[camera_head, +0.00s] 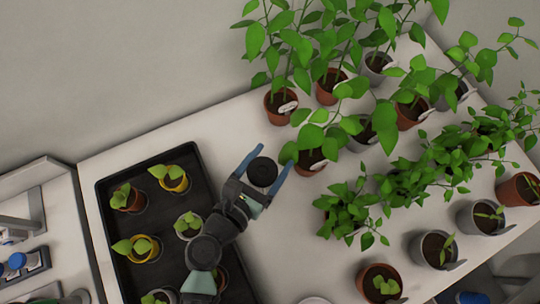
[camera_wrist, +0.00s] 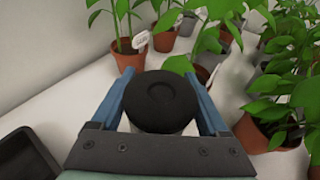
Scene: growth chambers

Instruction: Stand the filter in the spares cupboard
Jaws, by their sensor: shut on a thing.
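My gripper (camera_head: 266,170) is over the white bench, between the black tray and the potted plants. Its two blue fingers are shut on the filter (camera_head: 262,172), a round black-topped piece. In the wrist view the filter (camera_wrist: 161,101) sits between the fingers, its dark disc top with a shallow round recess facing the camera. A paler part shows just below its top; the rest is hidden. I cannot tell whether its base touches the bench. No spares cupboard can be made out for certain in either view.
A black tray (camera_head: 107,237) with several small seedling pots lies left of my arm. Leafy potted plants crowd the bench (camera_head: 212,126) to the right, close to the fingers; one terracotta pot (camera_head: 310,162) is just beyond the tips. A lower surface with blue-capped items (camera_head: 17,261) is at far left.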

